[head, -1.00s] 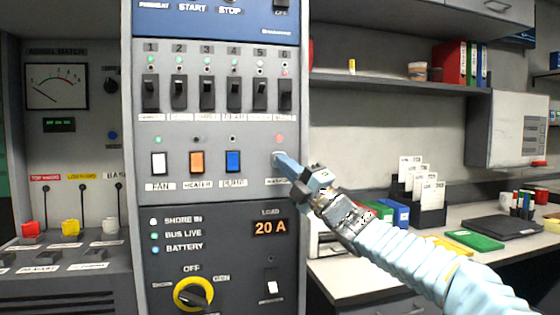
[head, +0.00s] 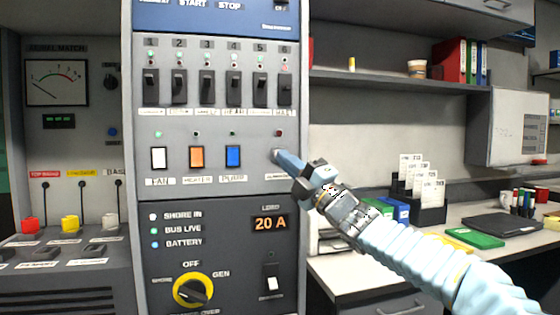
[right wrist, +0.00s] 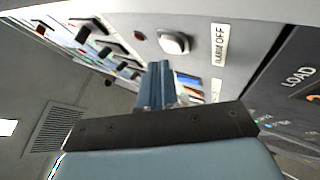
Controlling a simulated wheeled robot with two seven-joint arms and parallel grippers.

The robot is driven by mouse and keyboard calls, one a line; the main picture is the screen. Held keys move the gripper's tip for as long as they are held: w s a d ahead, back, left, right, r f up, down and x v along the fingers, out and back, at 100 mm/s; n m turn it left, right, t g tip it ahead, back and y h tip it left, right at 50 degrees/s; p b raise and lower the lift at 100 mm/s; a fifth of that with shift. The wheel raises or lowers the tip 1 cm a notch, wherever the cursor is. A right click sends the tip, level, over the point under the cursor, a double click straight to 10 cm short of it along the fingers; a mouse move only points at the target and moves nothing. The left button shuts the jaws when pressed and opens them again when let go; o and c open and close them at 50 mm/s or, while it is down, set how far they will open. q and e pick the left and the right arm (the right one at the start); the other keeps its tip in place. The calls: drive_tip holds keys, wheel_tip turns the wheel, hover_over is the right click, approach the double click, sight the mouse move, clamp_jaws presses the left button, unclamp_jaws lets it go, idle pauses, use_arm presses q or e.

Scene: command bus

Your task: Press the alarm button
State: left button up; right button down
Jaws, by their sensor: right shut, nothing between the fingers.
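The alarm button is a white rocker with an "ALARM OFF" label (right wrist: 220,45) beside it; in the right wrist view the button (right wrist: 175,43) shows whole. In the head view the button (head: 275,153) is mostly covered by my right gripper (head: 279,157). A small lamp (head: 279,133) above the button is dark red; it also shows in the right wrist view (right wrist: 139,36). My right gripper is shut and empty, its blue fingertips (right wrist: 160,68) close at the button. I cannot tell whether they touch it. My left gripper is not in view.
White, orange and blue rockers (head: 196,158) sit left of the button. A desk (head: 345,283) with folders and a shelf (head: 400,83) stand to the right.

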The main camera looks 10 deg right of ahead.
drive_tip(key=shift+s, duration=0.1)
drive_tip(key=s+b, duration=0.3)
drive_tip(key=s, duration=0.2)
drive_tip(key=shift+d, duration=0.1)
idle(0.4)
idle(0.6)
